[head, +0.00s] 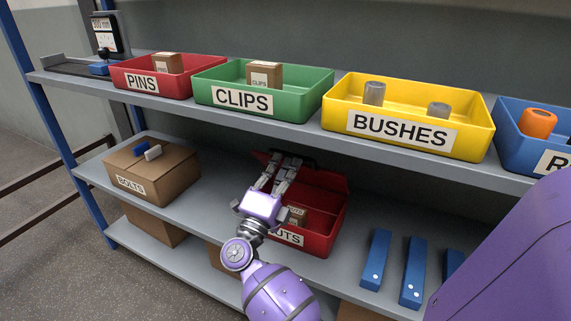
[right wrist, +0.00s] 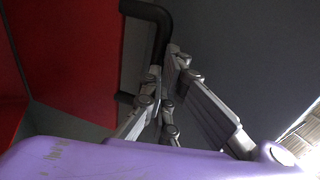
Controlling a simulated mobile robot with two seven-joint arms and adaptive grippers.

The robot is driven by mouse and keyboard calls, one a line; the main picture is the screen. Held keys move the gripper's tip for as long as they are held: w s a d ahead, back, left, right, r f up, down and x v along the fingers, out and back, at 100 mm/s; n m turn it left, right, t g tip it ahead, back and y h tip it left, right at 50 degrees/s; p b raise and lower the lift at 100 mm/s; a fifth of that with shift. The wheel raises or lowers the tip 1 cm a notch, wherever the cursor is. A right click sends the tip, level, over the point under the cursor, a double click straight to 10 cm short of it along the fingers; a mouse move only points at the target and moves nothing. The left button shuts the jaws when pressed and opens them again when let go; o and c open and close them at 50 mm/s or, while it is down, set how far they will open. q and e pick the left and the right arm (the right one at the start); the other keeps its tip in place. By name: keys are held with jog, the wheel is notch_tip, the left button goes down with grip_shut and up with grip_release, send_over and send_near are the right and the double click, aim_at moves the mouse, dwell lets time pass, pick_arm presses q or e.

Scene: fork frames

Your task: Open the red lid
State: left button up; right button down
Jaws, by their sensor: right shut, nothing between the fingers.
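A red bin (head: 322,235) marked as NUTS, its label partly covered by my arm, stands on the middle shelf. Its red lid (head: 325,179) is raised at the back, and the inside with a small brown box (head: 297,214) shows. A black handle (head: 306,161) is at the lid's top edge; it shows large in the right wrist view (right wrist: 153,14) beside a red surface. My right gripper (head: 286,159) is over the bin at the handle, its fingers closed with nothing between them. In the right wrist view the fingertips (right wrist: 174,56) are close beside the handle; contact is unclear. My left gripper is out of view.
The upper shelf (head: 300,128) with several coloured bins runs close above the lid. A BOLTS carton (head: 150,175) stands left of the red bin. Several blue bars (head: 375,260) lie to its right. Shelf surface is bare between carton and bin.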

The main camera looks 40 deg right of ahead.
jog(key=w+d+r+y+p, duration=0.1)
jog(key=d+p, duration=0.1)
jog(key=p, duration=0.1)
jog(key=w+d+r+y+p, duration=0.1)
jog(key=d+r+p, duration=0.1)
jog(key=p, duration=0.2)
jog(key=w+d+r+g+y+p, duration=0.1)
jog(key=d+r+p, duration=0.1)
jog(key=p, duration=0.1)
jog(key=shift+d+r+y, duration=0.2)
jog(key=shift+d+y, duration=0.1)
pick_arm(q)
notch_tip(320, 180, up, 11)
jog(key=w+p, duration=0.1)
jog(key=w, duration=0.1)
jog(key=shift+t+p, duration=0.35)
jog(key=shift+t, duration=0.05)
pick_arm(e)
jog(key=shift+x, duration=1.15)
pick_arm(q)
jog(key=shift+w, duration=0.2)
pick_arm(e)
jog(key=shift+s+d, duration=0.1)
